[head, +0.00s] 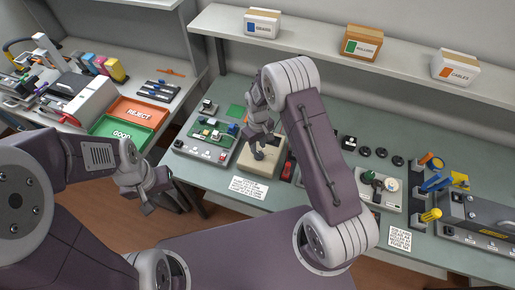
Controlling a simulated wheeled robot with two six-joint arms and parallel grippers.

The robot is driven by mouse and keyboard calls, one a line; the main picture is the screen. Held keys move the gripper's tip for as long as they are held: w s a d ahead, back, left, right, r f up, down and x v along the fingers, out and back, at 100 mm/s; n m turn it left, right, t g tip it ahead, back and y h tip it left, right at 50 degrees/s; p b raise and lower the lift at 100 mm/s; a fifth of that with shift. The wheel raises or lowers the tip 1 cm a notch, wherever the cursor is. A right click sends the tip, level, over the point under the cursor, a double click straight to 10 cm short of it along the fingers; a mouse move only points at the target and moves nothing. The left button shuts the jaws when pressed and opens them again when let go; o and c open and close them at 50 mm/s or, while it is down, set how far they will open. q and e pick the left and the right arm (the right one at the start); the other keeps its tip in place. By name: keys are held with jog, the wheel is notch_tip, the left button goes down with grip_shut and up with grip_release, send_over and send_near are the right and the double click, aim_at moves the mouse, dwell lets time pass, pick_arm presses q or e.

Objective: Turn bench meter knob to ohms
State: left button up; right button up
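A small beige box (262,167) stands on the green bench and may be the bench meter; its markings are too small to read. My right gripper (260,146) is right over it, pointing down, with its fingertips at or just above its top face. The gripper hides much of that face, so I cannot make out the knob, its setting, or whether the fingers touch it. My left gripper (149,200) hangs in front of the bench's left end, away from the box; no object shows in it.
A grey fixture with a green circuit board (212,133) stands left of the box. A red item (288,168) is close on its right, partly behind my arm. Green (129,132) and red (138,112) trays lie on the left table. A shelf (355,54) with cartons spans above.

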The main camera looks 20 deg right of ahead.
aim_at(259, 153)
notch_tip(259, 153, down, 3)
jog(key=shift+d+r+p, duration=0.15)
jog(key=shift+p, duration=0.15)
jog(key=shift+s+d+f, duration=0.2)
jog(key=shift+f, duration=0.2)
jog(key=shift+a, duration=0.1)
jog(key=shift+w+a, duration=0.1)
jog(key=shift+w, duration=0.05)
grip_shut()
pick_arm(q)
jog(key=shift+s+d+r, duration=0.1)
jog(key=shift+d+r, duration=0.15)
jog(key=shift+r, duration=0.35)
